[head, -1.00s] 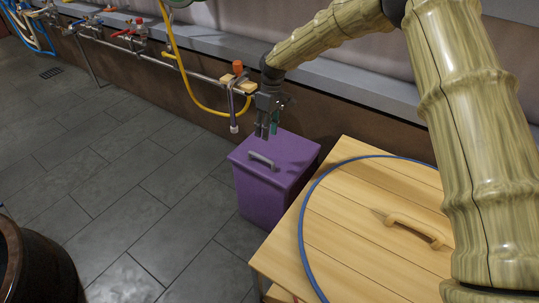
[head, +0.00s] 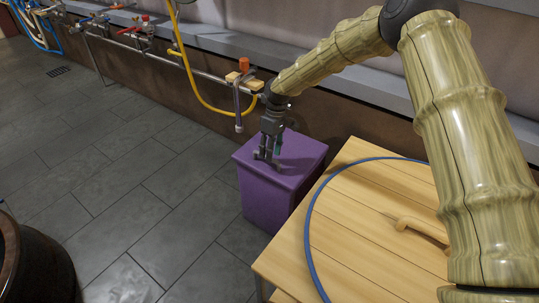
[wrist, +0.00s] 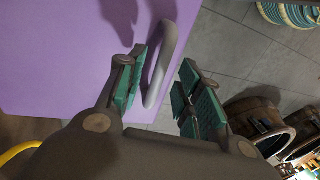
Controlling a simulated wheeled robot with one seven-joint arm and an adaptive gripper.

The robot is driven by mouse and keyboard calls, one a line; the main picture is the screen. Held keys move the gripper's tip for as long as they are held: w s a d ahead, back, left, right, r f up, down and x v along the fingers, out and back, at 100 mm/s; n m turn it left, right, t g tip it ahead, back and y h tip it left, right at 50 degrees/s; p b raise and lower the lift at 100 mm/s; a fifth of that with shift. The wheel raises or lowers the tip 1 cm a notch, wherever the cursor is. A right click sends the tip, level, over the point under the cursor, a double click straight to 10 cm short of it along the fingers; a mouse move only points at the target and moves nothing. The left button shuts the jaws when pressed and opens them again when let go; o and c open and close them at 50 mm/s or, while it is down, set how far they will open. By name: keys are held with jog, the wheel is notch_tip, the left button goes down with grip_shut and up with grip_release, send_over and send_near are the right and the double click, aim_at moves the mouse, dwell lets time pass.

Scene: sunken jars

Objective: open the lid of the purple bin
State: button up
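The purple bin (head: 270,200) stands on the floor with its flat lid (head: 304,150) closed. A grey bar handle (wrist: 161,62) is on the lid and shows clearly in the wrist view. My gripper (head: 266,156) points down at the lid, over the handle, which it mostly hides in the head view. In the wrist view my gripper (wrist: 160,92) is open. Its green-padded fingers are apart, with the near end of the handle between them, closer to the left finger. I cannot tell whether a finger touches the handle.
A wooden lidded box (head: 350,240) with a blue hoop (head: 310,240) stands right of the bin. A pipe with taps (head: 190,68) and a yellow hose (head: 187,80) runs along the wall behind. A dark barrel (head: 38,265) is at the lower left. The tiled floor left of the bin is clear.

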jog(key=shift+s+a+f, duration=0.1)
jog(key=shift+s+f, duration=0.05)
jog(key=shift+f, duration=0.45)
jog(key=shift+c, duration=0.3)
grip_shut()
jog(key=shift+r, duration=0.1)
